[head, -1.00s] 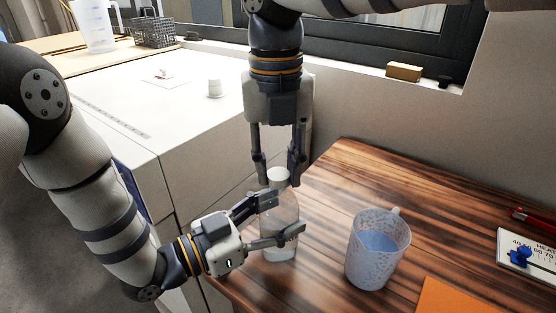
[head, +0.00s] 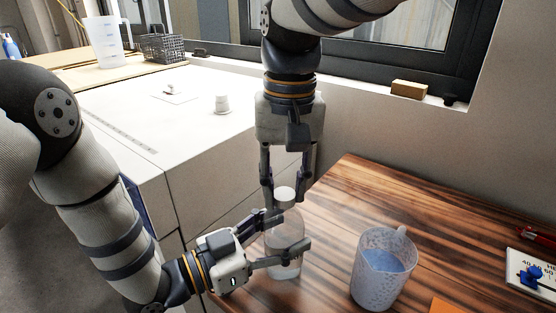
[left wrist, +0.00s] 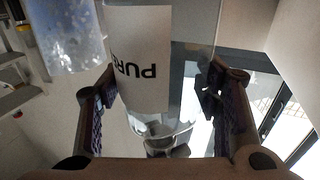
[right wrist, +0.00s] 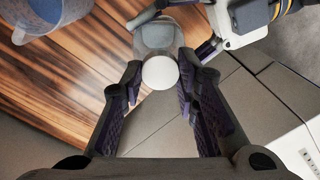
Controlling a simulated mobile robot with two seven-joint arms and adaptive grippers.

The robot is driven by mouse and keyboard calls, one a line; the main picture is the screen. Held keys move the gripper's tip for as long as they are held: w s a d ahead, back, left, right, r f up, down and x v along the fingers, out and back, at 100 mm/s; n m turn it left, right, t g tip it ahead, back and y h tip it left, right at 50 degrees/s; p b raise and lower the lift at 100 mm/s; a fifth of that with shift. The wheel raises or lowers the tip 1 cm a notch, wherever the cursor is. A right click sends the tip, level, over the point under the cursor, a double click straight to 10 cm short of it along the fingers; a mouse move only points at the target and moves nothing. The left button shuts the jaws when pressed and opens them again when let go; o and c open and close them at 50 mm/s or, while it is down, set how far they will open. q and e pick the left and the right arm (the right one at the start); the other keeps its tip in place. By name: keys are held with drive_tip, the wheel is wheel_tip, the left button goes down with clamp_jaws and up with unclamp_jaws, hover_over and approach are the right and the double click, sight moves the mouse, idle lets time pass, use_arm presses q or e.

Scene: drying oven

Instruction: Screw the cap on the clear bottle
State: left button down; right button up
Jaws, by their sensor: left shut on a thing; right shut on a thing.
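The clear bottle (head: 285,262) stands upright at the left edge of the wooden table. Its label reads "PURE" in the left wrist view (left wrist: 143,70). My left gripper (head: 288,234) is shut around the bottle's body from the left. The white cap (head: 284,194) sits at the top of the bottle, and it shows from above in the right wrist view (right wrist: 160,73). My right gripper (head: 285,190) points down from above and is shut on the cap, one finger on each side. The thread under the cap is hidden, so I cannot tell how tightly it sits.
A speckled measuring jug (head: 380,278) with bluish liquid stands right of the bottle. A white-topped oven (head: 140,130) with small white items (head: 221,104) on it is at the left. A notepad or device (head: 532,270) lies at the right. The table's back middle is clear.

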drive_tip(key=m, duration=0.2)
drive_tip(key=shift+r+m, duration=0.1)
drive_tip(key=shift+m, duration=0.2)
drive_tip(key=o, duration=0.7)
drive_tip(key=shift+r, duration=2.3)
drive_tip(key=shift+a, duration=0.1)
drive_tip(key=shift+c, duration=0.4)
